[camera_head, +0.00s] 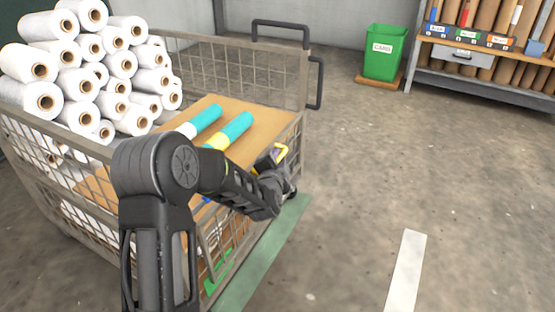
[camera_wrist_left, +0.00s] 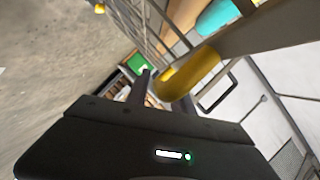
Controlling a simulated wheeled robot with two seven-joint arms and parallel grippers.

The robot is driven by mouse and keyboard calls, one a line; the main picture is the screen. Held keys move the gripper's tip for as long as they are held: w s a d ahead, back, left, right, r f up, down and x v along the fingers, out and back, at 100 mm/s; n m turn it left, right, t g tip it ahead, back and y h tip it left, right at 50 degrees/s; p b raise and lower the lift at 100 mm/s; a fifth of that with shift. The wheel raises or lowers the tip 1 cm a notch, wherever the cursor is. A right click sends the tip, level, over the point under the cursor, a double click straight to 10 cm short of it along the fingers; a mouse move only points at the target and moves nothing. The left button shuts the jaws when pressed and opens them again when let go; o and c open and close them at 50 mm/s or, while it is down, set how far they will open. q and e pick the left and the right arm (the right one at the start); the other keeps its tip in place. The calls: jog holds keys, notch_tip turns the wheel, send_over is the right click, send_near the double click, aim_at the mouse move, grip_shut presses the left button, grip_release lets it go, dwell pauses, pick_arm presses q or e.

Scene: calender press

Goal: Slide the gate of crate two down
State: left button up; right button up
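A grey wire-mesh crate (camera_head: 283,50) fills the left of the head view; I see no number on it. At its near right corner, a yellow handle-like part (camera_head: 283,149) shows right at my left gripper (camera_head: 273,162). In the left wrist view, a rounded yellow piece (camera_wrist_left: 190,80) on a grey bar is close in front of the camera, beside a dark finger (camera_wrist_left: 140,92). My arm covers part of the crate's front. My right gripper is out of view.
White rolls (camera_head: 88,70) are piled at the crate's left. Two teal-ended rolls (camera_head: 236,130) lie on brown board inside. A green bin (camera_head: 384,52) and a shelf (camera_head: 480,58) stand at the back right. The concrete floor right of the crate is clear.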

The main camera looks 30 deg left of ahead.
pick_arm(q)
jog(key=shift+o, duration=0.6)
jog(key=shift+s+r, duration=0.1)
jog(key=shift+s, duration=0.05)
jog(key=p+v, duration=0.2)
jog(key=v, duration=0.5)
jog(key=shift+s+p, duration=0.2)
jog(key=shift+p, duration=0.15)
jog(key=shift+d, duration=0.1)
